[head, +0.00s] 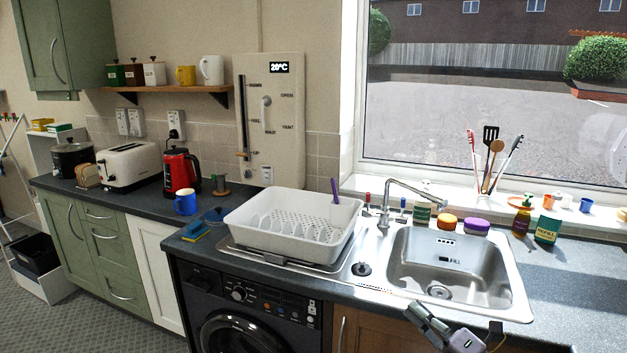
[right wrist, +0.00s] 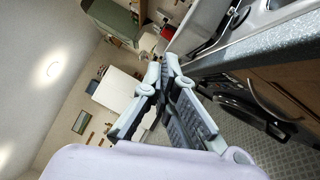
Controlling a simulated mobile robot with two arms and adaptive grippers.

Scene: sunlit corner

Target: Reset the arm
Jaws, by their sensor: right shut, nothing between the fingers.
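My right gripper (head: 414,310) shows at the bottom of the head view, in front of the counter's front edge below the sink (head: 456,270). Its pale wrist body is at the lower edge of the picture. In the right wrist view its two grey fingers (right wrist: 165,62) meet at the tips, shut with nothing between them. The room looks strongly tilted in that view. My left gripper is in neither view.
A white dish rack (head: 262,208) stands left of the sink, beside the tap (head: 386,205). The counter right of the sink (head: 575,285) is clear.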

